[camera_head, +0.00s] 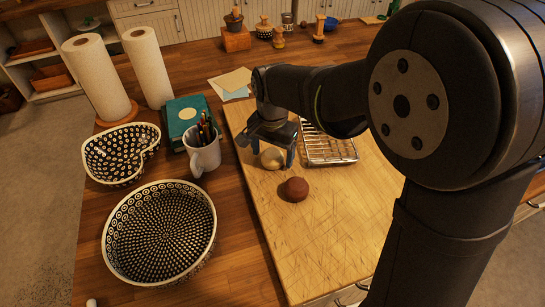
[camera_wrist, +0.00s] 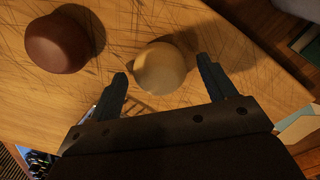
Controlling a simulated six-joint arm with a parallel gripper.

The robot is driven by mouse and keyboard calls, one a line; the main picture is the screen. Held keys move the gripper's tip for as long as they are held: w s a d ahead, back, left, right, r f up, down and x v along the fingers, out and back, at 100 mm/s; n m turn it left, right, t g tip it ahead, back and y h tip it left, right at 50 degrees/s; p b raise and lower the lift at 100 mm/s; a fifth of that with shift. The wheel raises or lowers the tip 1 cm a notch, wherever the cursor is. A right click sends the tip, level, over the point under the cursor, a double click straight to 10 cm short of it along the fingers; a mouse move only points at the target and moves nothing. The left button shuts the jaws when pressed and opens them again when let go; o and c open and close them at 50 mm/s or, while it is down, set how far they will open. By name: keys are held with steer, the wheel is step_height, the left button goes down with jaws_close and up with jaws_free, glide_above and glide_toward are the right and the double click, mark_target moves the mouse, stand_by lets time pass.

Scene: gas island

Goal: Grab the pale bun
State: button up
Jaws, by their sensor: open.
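The pale bun (camera_head: 272,158) is round and sits on the wooden cutting board (camera_head: 330,245). In the wrist view the pale bun (camera_wrist: 159,68) lies between and just beyond the two fingertips. My gripper (camera_head: 272,150) is open, its fingers straddling the near side of the bun; in the wrist view my gripper (camera_wrist: 162,70) shows a finger on either side with gaps to the bun. A dark reddish-brown bun (camera_head: 296,189) lies on the board close by; it also shows in the wrist view (camera_wrist: 57,43).
A wire rack (camera_head: 328,147) stands right of my gripper. A white mug of pencils (camera_head: 204,158), a teal book (camera_head: 187,114), patterned bowls (camera_head: 160,232) and paper towel rolls (camera_head: 97,76) stand to the left. The board's front is clear.

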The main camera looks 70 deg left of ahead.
steer(key=shift+f, duration=0.45)
steer(key=shift+c, duration=0.4)
steer(key=c, duration=1)
steer(key=shift+o, duration=0.2)
steer(key=shift+r, duration=0.1)
